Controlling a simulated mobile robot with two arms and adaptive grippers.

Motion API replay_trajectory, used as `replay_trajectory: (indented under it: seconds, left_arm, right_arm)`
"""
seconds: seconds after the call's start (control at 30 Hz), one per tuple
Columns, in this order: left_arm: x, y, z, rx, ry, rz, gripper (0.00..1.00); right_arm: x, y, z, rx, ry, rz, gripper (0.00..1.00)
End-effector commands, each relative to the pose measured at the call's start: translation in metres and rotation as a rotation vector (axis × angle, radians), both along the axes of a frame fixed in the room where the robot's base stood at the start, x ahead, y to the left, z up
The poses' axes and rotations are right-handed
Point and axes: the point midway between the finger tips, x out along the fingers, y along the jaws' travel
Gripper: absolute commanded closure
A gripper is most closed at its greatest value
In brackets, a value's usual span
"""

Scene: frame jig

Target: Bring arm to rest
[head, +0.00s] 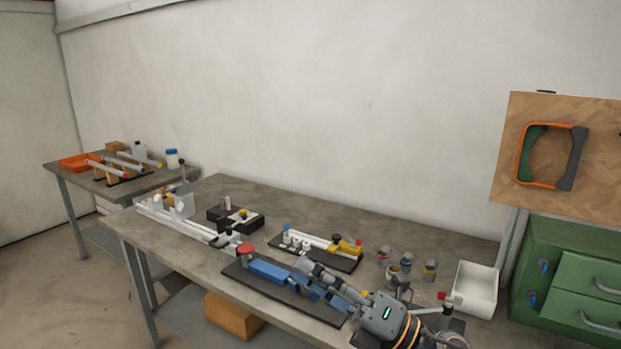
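My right arm comes in from the bottom right. Its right gripper (308,268) points left over a dark base plate (240,272) on the main workbench (190,250). The gripper is beside or over a blue block-shaped part (268,270) on that plate. A red round knob (246,249) stands at the plate's left end. The fingertips are small and overlap the blue part, so I cannot tell whether they are open, shut or touching it. My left gripper is not in view.
A second fixture (345,262) lies behind the gripper. Several small cups (430,270) and a white bin (475,288) stand to the right. A rail (190,222) and black box (236,217) are left. Green drawers (575,285) stand far right.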

Motion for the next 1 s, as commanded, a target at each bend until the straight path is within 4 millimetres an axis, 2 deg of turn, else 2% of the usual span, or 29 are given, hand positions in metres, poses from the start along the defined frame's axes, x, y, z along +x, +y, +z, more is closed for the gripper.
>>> replay_trajectory:
  seconds: [0.07,0.17,0.27,0.37,0.4,0.47,0.5,0.6,0.63,0.7,0.8,1.0]
  left_arm:
    - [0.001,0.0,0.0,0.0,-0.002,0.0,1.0]
    - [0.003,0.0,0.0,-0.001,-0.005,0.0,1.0]
    - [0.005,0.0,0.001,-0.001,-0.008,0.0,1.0]
    - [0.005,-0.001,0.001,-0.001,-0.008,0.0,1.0]
    - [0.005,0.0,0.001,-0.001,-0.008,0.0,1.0]
    - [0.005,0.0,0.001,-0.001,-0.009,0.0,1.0]
    - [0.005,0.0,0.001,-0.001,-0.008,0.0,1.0]
    - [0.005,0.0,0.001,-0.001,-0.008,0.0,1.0]
    - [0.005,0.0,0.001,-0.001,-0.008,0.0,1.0]
    - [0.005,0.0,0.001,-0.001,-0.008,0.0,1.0]
    - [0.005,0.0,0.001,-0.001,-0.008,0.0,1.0]
    - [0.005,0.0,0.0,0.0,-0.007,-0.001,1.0]
  right_arm:
    - [0.012,-0.022,-0.004,0.186,0.177,-0.101,0.7]
    - [0.03,-0.061,-0.024,0.401,0.416,-0.247,0.7]
    - [0.039,-0.102,-0.066,0.589,0.672,-0.401,0.7]
    - [0.033,-0.14,-0.125,0.75,0.94,-0.564,0.7]
    - [0.025,-0.153,-0.151,0.808,1.051,-0.632,0.7]
    - [0.007,-0.17,-0.191,0.88,1.21,-0.732,0.7]
    - [-0.007,-0.179,-0.216,0.922,1.314,-0.796,0.7]
    - [-0.052,-0.195,-0.271,0.998,1.551,-0.95,0.7]
    - [-0.065,-0.198,-0.284,1.016,1.612,-0.989,0.7]
    - [-0.096,-0.202,-0.309,1.042,1.739,-1.075,0.7]
    - [-0.137,-0.205,-0.335,1.062,1.89,-1.177,0.7]
    - [-0.21,-0.204,-0.366,1.07,2.134,-1.345,0.7]
